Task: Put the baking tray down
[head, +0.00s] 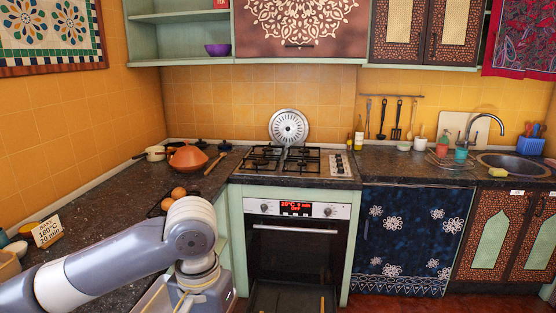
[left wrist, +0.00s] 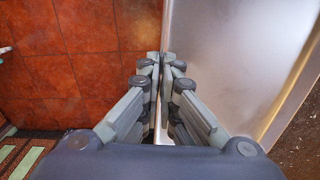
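The baking tray (left wrist: 225,60) is a smooth, silvery metal sheet filling much of the right half of the left wrist view. My left gripper (left wrist: 161,60) is shut on the tray's edge, with its fingertips together at the rim. In the head view my left arm reaches in from the left over the left counter, and its wrist hides the fingers. A pale slanted strip beside the wrist at the bottom of that view may be part of the tray. My right gripper is in neither view.
The dark left counter (head: 95,215) holds brown eggs (head: 179,193), an orange tagine (head: 188,158) and a recipe card (head: 47,231). The counter's middle looks clear. The gas hob (head: 290,161) sits above the oven (head: 296,250). Red floor tiles (left wrist: 75,75) show left of the tray.

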